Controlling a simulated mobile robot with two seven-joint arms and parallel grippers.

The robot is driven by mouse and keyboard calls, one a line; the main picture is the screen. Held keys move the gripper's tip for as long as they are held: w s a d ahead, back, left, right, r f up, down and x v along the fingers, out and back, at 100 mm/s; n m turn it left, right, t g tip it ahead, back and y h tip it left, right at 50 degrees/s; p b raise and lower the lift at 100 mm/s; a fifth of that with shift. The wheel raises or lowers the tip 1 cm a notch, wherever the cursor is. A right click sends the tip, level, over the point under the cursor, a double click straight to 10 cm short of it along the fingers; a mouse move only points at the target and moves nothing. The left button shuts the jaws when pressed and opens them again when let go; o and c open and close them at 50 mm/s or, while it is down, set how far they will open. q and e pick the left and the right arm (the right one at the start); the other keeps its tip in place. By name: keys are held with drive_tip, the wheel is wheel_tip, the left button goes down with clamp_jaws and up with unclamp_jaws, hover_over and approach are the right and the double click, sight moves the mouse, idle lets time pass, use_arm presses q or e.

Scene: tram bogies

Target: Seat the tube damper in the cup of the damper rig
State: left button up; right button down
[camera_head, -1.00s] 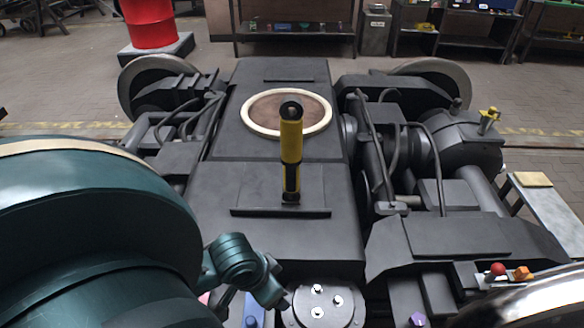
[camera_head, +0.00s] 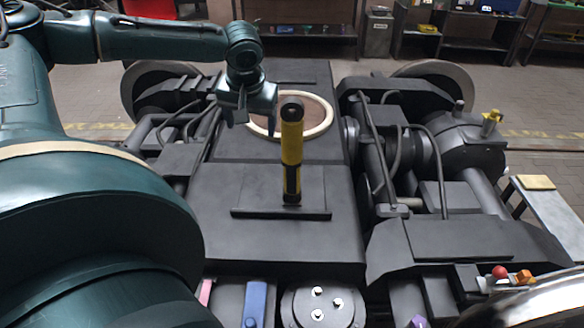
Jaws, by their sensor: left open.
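The tube damper (camera_head: 291,152), yellow with black ends, stands about upright on the dark middle deck of the bogie, at a dark plate with a raised front edge (camera_head: 255,213). This may be the damper rig; I cannot make out a cup, and the damper's foot shows no clear seating. My left gripper (camera_head: 252,119) is open, fingers pointing down, to the left of the damper's top and apart from it in the picture. It overlaps the left part of the pale ring behind.
The pale ring (camera_head: 325,125) with a brown centre lies behind the damper. Hoses and cylinders flank the deck. A round plate with bolts (camera_head: 320,305), a blue part (camera_head: 255,303) and a red knob (camera_head: 499,271) are in front.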

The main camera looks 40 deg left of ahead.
use_arm(q)
drive_tip(key=n+t, duration=0.1)
drive_tip(key=n, duration=0.1)
approach(292, 115)
wheel_tip(292, 115, up, 3)
drive_tip(key=x, duration=0.7)
drive_tip(key=shift+s+f, duration=0.15)
drive_tip(key=shift+f, duration=0.3)
drive_tip(key=x, duration=0.5)
drive_tip(key=shift+d+f, duration=0.2)
drive_tip(key=shift+s, duration=0.1)
drive_tip(key=shift+c, duration=0.5)
clamp_jaws()
drive_tip(key=shift+r, duration=0.15)
